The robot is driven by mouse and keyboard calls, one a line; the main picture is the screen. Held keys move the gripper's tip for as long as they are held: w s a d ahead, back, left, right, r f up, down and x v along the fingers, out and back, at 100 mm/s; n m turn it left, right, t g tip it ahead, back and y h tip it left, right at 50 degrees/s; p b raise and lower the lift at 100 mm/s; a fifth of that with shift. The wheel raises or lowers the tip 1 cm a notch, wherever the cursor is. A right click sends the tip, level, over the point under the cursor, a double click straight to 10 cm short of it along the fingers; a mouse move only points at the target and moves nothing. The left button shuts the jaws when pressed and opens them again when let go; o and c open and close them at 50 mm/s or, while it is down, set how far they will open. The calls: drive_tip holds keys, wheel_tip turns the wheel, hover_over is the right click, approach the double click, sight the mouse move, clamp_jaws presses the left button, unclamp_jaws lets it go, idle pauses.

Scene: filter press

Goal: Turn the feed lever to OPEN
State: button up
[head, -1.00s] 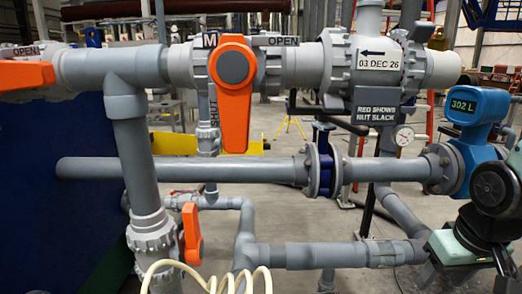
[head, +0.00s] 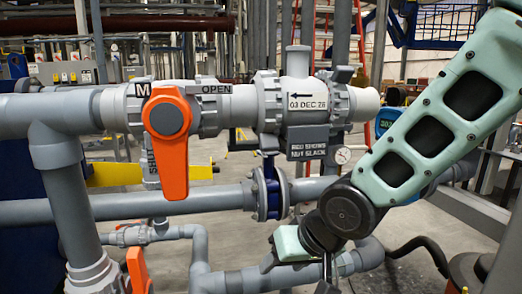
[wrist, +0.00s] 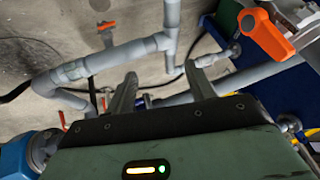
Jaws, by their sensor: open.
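A large orange lever (head: 173,165) on the grey valve marked M hangs straight down, its tip beside a partly hidden SHUT label (head: 152,165). An OPEN label (head: 215,89) sits to the right of its hub. No tag reading "feed" is legible. In the wrist view my gripper (wrist: 161,72) is open, with nothing between the fingers. An orange lever (wrist: 265,35) shows at upper right there; I cannot tell which one.
A smaller orange lever (head: 137,270) is at the lower left. A dated valve body (head: 298,95) with a plate reading RED SHOWS NUT SLACK (head: 309,143) stands right of the M valve. A horizontal pipe (head: 180,205) and a gauge (head: 342,155) lie near my arm.

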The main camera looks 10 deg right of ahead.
drive_tip(key=w+d+r+m+t+y+b, duration=0.1)
drive_tip(key=w+d+r+m+t+y, duration=0.2)
drive_tip(key=w, duration=0.5)
drive_tip(key=w+d+m+t+b, duration=0.2)
drive_tip(key=w+d+m+t, duration=0.25)
drive_tip(key=w, duration=0.25)
drive_tip(key=w+d+r+m+t+y+b, duration=0.1)
drive_tip(key=w+d+r+m+t+y, duration=0.2)
drive_tip(key=d+r+m+t, duration=0.35)
drive_tip(key=shift+g, duration=0.5)
drive_tip(key=x, duration=0.5)
drive_tip(key=d+x, duration=0.1)
drive_tip(key=x, duration=0.2)
drive_tip(key=shift+w+a, duration=0.15)
drive_tip(key=shift+w, duration=0.25)
drive_tip(key=c, duration=0.7)
